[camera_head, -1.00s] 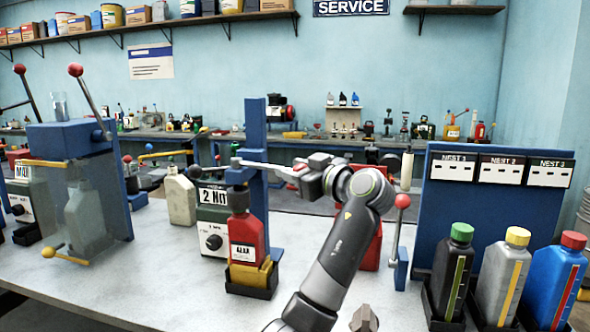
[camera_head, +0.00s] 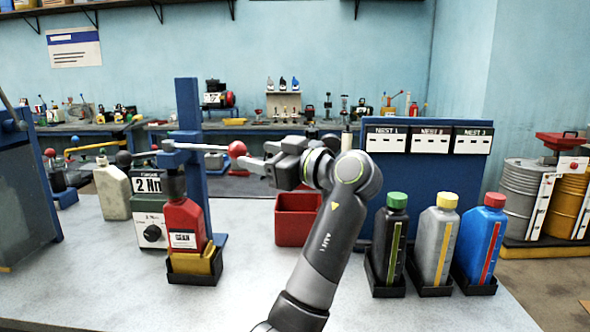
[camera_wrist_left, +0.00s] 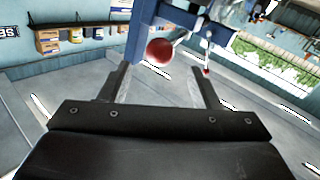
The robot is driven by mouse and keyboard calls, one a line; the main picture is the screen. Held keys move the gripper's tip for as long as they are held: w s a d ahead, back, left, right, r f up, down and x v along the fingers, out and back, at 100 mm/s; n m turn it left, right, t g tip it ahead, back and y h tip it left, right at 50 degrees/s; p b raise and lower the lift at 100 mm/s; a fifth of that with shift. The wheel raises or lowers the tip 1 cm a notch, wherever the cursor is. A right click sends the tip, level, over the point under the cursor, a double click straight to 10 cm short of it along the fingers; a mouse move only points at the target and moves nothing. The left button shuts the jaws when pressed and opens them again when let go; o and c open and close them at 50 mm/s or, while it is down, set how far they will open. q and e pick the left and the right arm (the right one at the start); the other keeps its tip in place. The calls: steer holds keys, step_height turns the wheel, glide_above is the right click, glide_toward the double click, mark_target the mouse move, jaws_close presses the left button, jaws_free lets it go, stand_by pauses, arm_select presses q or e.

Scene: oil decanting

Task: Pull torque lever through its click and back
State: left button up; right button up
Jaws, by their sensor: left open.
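The torque lever is a thin grey rod (camera_head: 205,147) ending in a red ball (camera_head: 237,149). It sticks out almost level to the right from a blue post (camera_head: 188,110). A box reading 2 Nm (camera_head: 148,212) stands beside the post. My left gripper (camera_head: 257,158) is just right of the ball, pointing at it, with open jaws. In the left wrist view the red ball (camera_wrist_left: 159,52) shows between and beyond the open fingers (camera_wrist_left: 161,82); the jaws hold nothing. My right gripper is out of view.
A red bottle (camera_head: 184,226) stands in a holder below the lever. A red bin (camera_head: 294,222) is behind my left arm. Black, grey and blue bottles (camera_head: 438,240) stand at the right before a blue nest panel (camera_head: 375,168).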

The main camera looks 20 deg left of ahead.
arm_select(q)
steer(key=b+v, duration=0.1)
steer(key=v, duration=0.7)
